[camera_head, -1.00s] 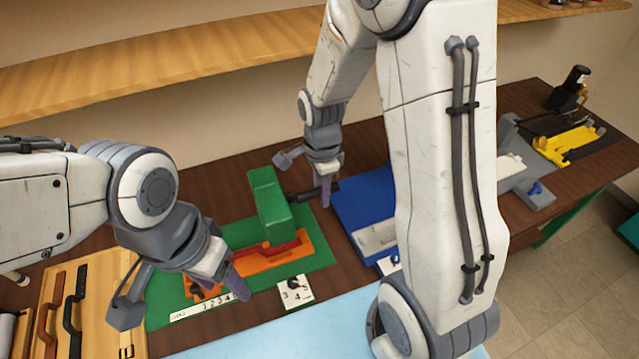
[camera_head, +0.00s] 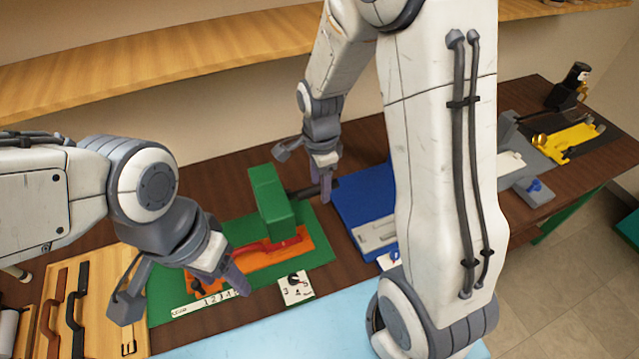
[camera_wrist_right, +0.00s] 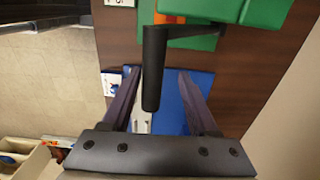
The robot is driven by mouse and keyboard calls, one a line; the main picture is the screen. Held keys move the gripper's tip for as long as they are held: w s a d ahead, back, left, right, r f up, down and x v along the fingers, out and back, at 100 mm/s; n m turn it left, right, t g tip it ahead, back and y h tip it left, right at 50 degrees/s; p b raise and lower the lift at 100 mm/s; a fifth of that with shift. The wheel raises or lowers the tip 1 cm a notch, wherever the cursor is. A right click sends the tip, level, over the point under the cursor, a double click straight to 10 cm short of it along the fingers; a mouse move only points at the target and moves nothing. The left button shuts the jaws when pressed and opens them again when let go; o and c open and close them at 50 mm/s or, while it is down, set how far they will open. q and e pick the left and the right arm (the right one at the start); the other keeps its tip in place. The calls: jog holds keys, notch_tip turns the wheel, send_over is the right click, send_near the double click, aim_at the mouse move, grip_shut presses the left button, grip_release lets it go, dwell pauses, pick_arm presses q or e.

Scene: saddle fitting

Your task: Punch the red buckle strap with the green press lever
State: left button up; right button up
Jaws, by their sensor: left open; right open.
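The green press (camera_head: 268,195) stands on a green mat (camera_head: 318,247). Its dark lever handle (camera_head: 303,191) sticks out to the right. The red strap (camera_head: 262,247) lies along an orange bed (camera_head: 310,244) and runs in under the press. My right gripper (camera_head: 305,170) is open at the handle. In the right wrist view the black handle (camera_wrist_right: 153,75) lies between the spread fingers of this gripper (camera_wrist_right: 158,88), with gaps on both sides. My left gripper (camera_head: 182,290) is open above the front left of the mat, its fingers over the bed's left end and number scale.
A small dial card (camera_head: 296,290) sits at the mat's front edge. A blue station (camera_head: 360,200) lies right of the press, partly behind my right arm. A wooden board with straps (camera_head: 95,275) is at the left. Grey and yellow stations (camera_head: 572,138) stand far right.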

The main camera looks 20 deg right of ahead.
jog(key=shift+s+r+p, duration=0.1)
jog(key=shift+r+p, duration=2.55)
jog(key=shift+r, duration=0.4)
jog(key=shift+f, duration=0.1)
jog(key=shift+s+a+f+b, duration=0.1)
jog(key=shift+a+f+b, duration=0.1)
jog(key=shift+b, duration=0.2)
jog(key=s+a+f+n+b, duration=0.1)
jog(key=s+a+n+b, duration=0.3)
jog(key=n, duration=0.4)
jog(key=s+a+f+n+b, duration=0.2)
jog(key=s+a+n+b, duration=0.2)
jog(key=s+n+b, duration=0.2)
jog(key=s+a+f+n+y+b, duration=0.1)
jog(key=s+a+n+b, duration=0.3)
jog(key=s+n, duration=0.5)
jog(key=shift+f+n+b, duration=0.4)
jog(key=shift+f+n, duration=0.05)
jog(key=shift+n, duration=0.55)
jog(key=shift+a, duration=0.1)
